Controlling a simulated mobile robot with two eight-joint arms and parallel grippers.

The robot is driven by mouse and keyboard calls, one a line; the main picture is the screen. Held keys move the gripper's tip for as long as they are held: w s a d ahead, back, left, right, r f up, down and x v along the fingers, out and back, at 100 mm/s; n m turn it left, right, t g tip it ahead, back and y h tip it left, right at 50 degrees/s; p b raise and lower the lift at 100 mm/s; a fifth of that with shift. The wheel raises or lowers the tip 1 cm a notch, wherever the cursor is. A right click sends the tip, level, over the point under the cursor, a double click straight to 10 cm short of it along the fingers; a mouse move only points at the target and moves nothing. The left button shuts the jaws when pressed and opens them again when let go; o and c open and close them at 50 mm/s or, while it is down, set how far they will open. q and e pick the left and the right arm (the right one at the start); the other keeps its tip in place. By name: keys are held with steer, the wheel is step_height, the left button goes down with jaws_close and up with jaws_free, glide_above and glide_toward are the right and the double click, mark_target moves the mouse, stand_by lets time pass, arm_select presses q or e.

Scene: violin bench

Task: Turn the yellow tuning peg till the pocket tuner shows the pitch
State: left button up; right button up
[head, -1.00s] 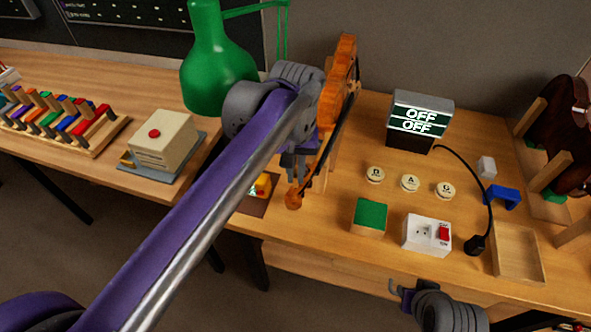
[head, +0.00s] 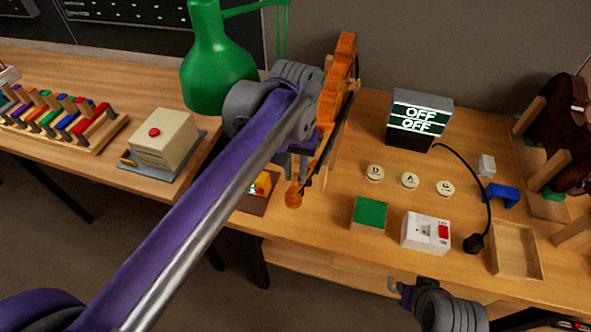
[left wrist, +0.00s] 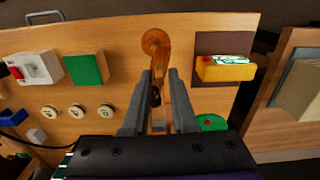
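The scroll also shows in the left wrist view (left wrist: 156,42). My left gripper (left wrist: 160,72) is open, its fingers apart on either side of the violin's head and neck; contact cannot be told. In the head view the left gripper (head: 298,172) is partly hidden by my arm. I cannot make out the yellow tuning peg. A yellow device with a small lit screen (left wrist: 225,68), which looks like the pocket tuner, lies beside the scroll. My right gripper (head: 402,288) is low at the front; its opening is unclear.
A display box (head: 420,117) reads OFF twice. A green block (head: 368,215), a white socket box (head: 426,233) with a red switch, several round labelled buttons (head: 410,181) and a wooden tray (head: 515,250) stand to the right. A green lamp (head: 215,75) hangs close to my left arm.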

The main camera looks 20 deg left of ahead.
mark_target(295, 175)
arm_select(q)
step_height(295, 175, up, 11)
steer(key=shift+p, duration=0.4)
steer(key=shift+f, duration=0.1)
stand_by(2.0)
